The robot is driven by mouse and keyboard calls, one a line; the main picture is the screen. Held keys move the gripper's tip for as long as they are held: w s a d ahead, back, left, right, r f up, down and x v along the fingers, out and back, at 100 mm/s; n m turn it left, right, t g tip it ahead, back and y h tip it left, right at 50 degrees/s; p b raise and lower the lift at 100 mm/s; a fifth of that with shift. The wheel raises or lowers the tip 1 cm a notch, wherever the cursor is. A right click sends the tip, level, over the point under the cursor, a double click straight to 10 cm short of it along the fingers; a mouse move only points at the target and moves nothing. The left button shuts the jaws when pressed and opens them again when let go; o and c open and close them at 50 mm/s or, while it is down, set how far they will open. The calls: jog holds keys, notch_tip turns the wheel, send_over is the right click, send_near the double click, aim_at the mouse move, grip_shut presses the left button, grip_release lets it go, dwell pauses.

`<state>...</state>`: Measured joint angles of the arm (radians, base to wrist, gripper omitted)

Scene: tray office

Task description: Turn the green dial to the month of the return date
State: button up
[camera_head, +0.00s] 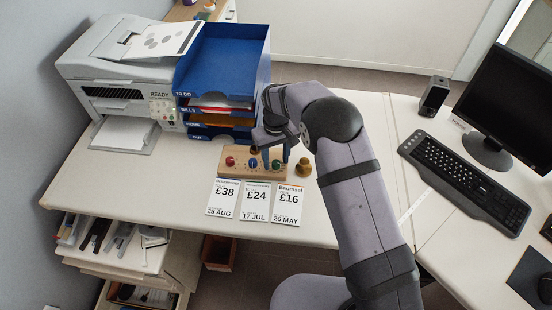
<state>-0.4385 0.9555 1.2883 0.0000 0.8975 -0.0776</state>
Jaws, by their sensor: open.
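A wooden board (245,175) lies on the white desk with a row of small coloured dials. My gripper (274,155) is low over the right half of the board, right of the green dial. It is open; I see nothing held. My arm hides part of the board's back. Dial markings are too small to read.
A round brass-coloured knob-like object (304,166) stands just right of the board. Blue stacked trays (226,60) and a white printer (112,75) stand behind and left. A keyboard (464,178) and monitor (510,100) are at the right. The desk left of the cards is clear.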

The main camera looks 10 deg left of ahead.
aim_at(277, 165)
jog(key=shift+r+b, duration=0.65)
jog(key=shift+r, duration=2.95)
